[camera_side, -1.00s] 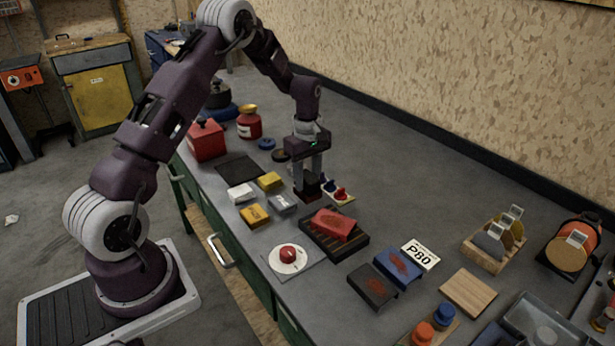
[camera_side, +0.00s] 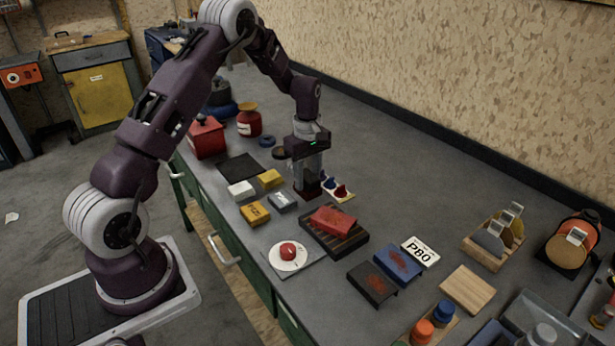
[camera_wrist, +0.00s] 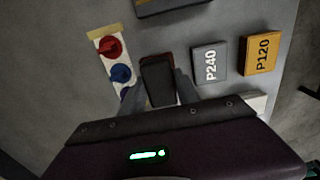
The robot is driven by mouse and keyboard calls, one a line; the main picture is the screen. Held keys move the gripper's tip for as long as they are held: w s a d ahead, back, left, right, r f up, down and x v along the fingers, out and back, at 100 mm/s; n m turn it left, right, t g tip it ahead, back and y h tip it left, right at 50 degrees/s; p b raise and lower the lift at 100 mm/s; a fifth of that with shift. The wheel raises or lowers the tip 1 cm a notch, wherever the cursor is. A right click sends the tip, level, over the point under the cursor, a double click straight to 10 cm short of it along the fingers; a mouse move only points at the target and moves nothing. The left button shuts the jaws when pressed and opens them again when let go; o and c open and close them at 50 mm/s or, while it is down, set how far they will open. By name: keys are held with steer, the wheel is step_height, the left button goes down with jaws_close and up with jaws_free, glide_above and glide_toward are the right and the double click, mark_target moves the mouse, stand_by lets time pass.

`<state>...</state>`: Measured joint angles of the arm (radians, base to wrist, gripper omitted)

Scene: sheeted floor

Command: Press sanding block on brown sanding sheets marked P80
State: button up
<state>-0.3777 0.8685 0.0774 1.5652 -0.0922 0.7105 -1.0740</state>
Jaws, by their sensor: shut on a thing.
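My gripper (camera_side: 309,178) points down and is shut on a dark block with a reddish-brown edge (camera_wrist: 159,80), probably the sanding block. It also shows low at the fingertips in the side view (camera_side: 307,192); I cannot tell whether it touches the bench. A white card marked P80 (camera_side: 420,252) lies further to the right, beside a blue block with a rust-red top (camera_side: 398,265) and a dark block with red marks (camera_side: 373,285). I cannot make out brown sheets that themselves bear P80.
A grey pack marked P240 (camera_wrist: 209,64) and a yellow pack marked P120 (camera_wrist: 262,54) lie near my gripper. A strip with red and blue knobs (camera_wrist: 112,60) is beside it. A red block (camera_side: 333,219) rests on a dark slatted tray (camera_side: 350,245). A red button (camera_side: 288,250) stands nearby.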

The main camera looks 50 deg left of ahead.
mark_target(308, 175)
steer(key=shift+f, duration=0.1)
steer(key=shift+r, duration=3.6)
